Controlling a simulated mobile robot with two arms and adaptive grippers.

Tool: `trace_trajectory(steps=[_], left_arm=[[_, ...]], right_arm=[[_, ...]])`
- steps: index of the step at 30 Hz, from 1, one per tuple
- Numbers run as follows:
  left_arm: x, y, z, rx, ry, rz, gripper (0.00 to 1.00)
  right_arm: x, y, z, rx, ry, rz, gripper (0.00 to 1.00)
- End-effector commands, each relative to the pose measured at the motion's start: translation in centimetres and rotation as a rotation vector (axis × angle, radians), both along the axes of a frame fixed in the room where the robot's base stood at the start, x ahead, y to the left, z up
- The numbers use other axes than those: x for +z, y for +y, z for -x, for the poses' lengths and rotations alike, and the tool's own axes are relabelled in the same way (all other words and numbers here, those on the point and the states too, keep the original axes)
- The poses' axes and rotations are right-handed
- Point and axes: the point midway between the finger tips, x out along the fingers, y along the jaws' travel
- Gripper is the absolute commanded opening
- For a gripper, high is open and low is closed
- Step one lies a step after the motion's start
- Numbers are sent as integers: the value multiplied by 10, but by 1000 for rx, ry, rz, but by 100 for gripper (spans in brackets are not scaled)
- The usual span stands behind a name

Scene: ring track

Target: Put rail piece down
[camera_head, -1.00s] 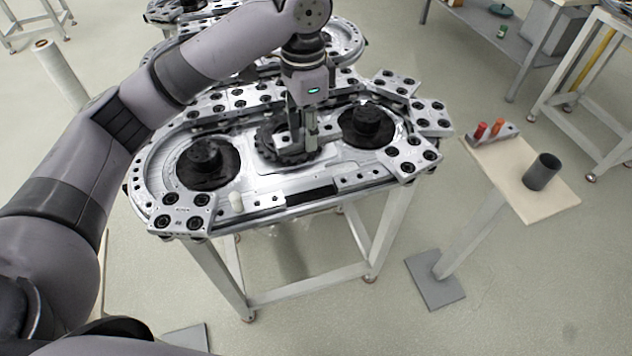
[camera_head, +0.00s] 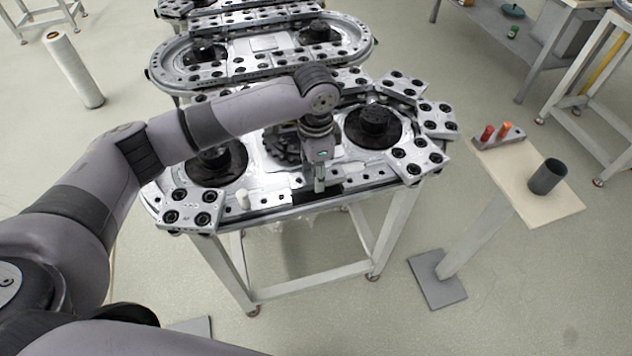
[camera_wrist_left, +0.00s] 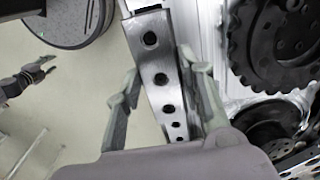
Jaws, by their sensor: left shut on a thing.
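My left gripper (camera_head: 319,186) points down over the front edge of the near ring track (camera_head: 262,204). In the left wrist view its two fingers (camera_wrist_left: 163,98) stand on both sides of a grey metal rail piece (camera_wrist_left: 152,57) with a row of dark holes, and they are shut on it. In the head view the gripper largely hides this piece. A dark slot shows in the front rail beside the gripper. I cannot tell whether the piece touches the track. A dark claw, seemingly my right gripper (camera_wrist_left: 38,74), shows small at the left of the wrist view.
Black round hubs (camera_head: 374,124) and a toothed wheel (camera_wrist_left: 277,45) sit inside the track. A white peg (camera_head: 243,198) stands on its front left. A second track (camera_head: 262,62) lies behind. A small stand (camera_head: 520,200) with a dark cup (camera_head: 546,177) is at right.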

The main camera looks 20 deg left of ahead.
Motion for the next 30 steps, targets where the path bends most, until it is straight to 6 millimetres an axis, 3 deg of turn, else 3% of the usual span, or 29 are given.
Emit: trace_trajectory(steps=[10, 19, 20, 30], left_arm=[[-38, -1, 0, 1, -1, 2, 0], [-42, -1, -1, -1, -4, 3, 0], [-44, 0, 0, -1, -1, 1, 36], [-44, 0, 0, 0, -1, 1, 56]], right_arm=[[6, 0, 0, 0, 0, 0, 40], [6, 0, 0, 0, 1, 0, 40], [5, 0, 1, 0, 1, 0, 40], [5, 1, 1, 0, 2, -1, 40]])
